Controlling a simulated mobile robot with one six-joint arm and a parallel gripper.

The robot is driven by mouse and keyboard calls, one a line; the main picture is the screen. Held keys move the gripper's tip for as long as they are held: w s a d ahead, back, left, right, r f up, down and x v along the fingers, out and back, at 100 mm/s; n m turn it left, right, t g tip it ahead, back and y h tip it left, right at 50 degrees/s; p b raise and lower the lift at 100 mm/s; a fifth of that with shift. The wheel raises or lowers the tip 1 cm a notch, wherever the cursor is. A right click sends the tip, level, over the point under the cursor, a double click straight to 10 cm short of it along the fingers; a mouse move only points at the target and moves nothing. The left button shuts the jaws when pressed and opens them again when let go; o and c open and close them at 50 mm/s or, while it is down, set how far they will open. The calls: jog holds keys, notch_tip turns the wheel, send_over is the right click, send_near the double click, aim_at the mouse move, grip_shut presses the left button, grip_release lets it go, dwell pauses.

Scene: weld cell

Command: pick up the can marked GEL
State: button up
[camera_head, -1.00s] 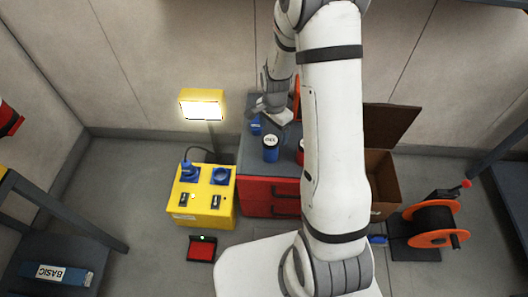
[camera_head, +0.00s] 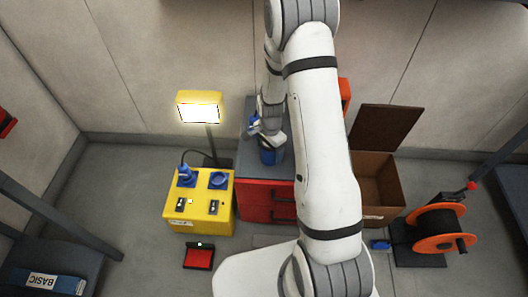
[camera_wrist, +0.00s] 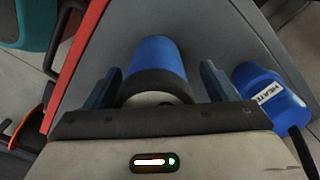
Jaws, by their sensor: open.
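A blue can (camera_head: 271,157) stands on the grey top of a red-drawer cabinet; in the head view its top is covered by my gripper (camera_head: 267,135). In the wrist view the blue can (camera_wrist: 155,57) lies between the two open fingers of my gripper (camera_wrist: 160,76), with a gap visible on each side. The end of the can nearest the wrist is dark-rimmed and partly hidden by the gripper body. The GEL mark is not readable now, but it shows on this can's white lid in the earlier frame.
A blue item with a white label (camera_wrist: 268,96) and a dark cable is close beside the right finger. The cabinet (camera_head: 267,200) has a red front. A lit yellow lamp (camera_head: 200,112) and yellow socket box (camera_head: 200,207) stand left; an open carton (camera_head: 378,185) is right.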

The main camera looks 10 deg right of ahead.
jog(key=shift+c, duration=0.5)
jog(key=c, duration=1.2)
jog(key=shift+r, duration=0.15)
